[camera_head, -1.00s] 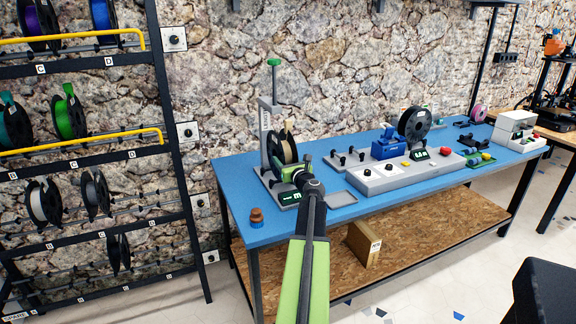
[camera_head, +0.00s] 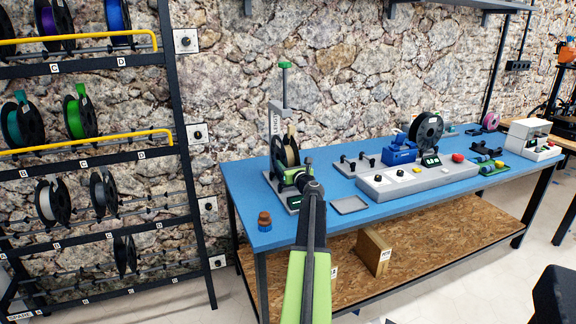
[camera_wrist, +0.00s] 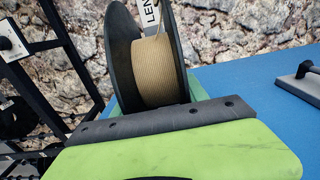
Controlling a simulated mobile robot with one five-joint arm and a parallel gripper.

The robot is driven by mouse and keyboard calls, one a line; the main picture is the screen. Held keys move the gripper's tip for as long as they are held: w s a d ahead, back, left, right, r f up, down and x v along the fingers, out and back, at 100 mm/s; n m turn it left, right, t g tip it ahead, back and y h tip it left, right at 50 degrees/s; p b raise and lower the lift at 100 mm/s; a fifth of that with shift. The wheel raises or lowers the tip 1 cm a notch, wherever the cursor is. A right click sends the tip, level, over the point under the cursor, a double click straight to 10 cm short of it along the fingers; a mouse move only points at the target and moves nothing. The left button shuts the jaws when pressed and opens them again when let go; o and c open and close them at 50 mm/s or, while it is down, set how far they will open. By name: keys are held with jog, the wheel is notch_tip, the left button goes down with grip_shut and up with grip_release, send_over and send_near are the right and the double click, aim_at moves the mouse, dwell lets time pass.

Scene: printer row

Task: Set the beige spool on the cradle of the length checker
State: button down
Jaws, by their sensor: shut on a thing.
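The beige spool (camera_head: 288,154) has black flanges and stands upright at the length checker at the left end of the blue bench. In the wrist view the spool (camera_wrist: 160,75) fills the upper middle, close in front of the jaw. My gripper (camera_head: 292,176) is shut on the near side of the spool. The length checker (camera_head: 279,110) has a grey post with a green knob on top and a grey base with a small display. Its cradle is hidden behind the spool and my gripper, so I cannot tell whether the spool rests on it.
A small grey tray (camera_head: 349,205) lies right of the checker. A grey console (camera_head: 418,180) and a black spool (camera_head: 426,131) stand farther right. A spool rack (camera_head: 172,100) stands at the left.

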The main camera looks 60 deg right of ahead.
dwell(0.4)
jog(key=c, duration=0.5)
grip_release()
jog(key=shift+s, duration=0.1)
jog(key=v, duration=1.7)
jog(key=shift+s+a+r, duration=0.1)
jog(key=shift+a, duration=0.05)
